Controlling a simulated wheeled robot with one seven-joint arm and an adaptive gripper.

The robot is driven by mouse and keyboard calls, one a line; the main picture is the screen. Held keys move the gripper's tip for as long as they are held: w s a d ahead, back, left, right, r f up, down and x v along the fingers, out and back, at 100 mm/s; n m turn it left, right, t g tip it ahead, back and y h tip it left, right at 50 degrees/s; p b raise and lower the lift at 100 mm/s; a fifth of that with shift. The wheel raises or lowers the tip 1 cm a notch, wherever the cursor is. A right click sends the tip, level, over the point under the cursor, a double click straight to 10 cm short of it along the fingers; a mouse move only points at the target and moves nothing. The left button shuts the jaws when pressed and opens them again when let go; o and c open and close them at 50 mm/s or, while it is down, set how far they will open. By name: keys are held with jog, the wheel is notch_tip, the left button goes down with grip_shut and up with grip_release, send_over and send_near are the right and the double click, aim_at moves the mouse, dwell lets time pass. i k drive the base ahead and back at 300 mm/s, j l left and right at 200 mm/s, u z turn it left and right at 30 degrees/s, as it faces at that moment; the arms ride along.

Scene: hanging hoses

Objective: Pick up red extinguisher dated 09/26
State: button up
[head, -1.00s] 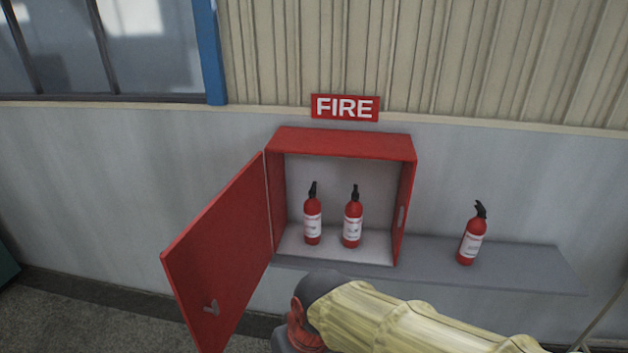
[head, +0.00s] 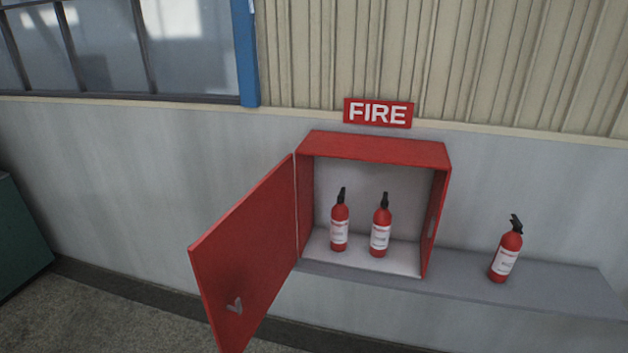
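Three red extinguishers with black tops and white labels show in the head view. The left extinguisher (head: 339,226) and the middle extinguisher (head: 381,230) stand upright side by side inside the open red cabinet (head: 378,150). The right extinguisher (head: 507,255) stands outside the cabinet on the grey shelf (head: 565,290). The label print is too small to read, so I cannot tell which one bears 09/26. My gripper is not in view.
The cabinet door (head: 246,250) is swung wide open to the left and juts out toward me. A FIRE sign (head: 378,112) is on the wall above. A green object (head: 20,235) stands at the far left. The shelf is bare around the right extinguisher.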

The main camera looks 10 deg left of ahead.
aim_at(340, 212)
jog(key=j+z, duration=0.2)
jog(key=j, duration=2.55)
jog(key=l, duration=1.4)
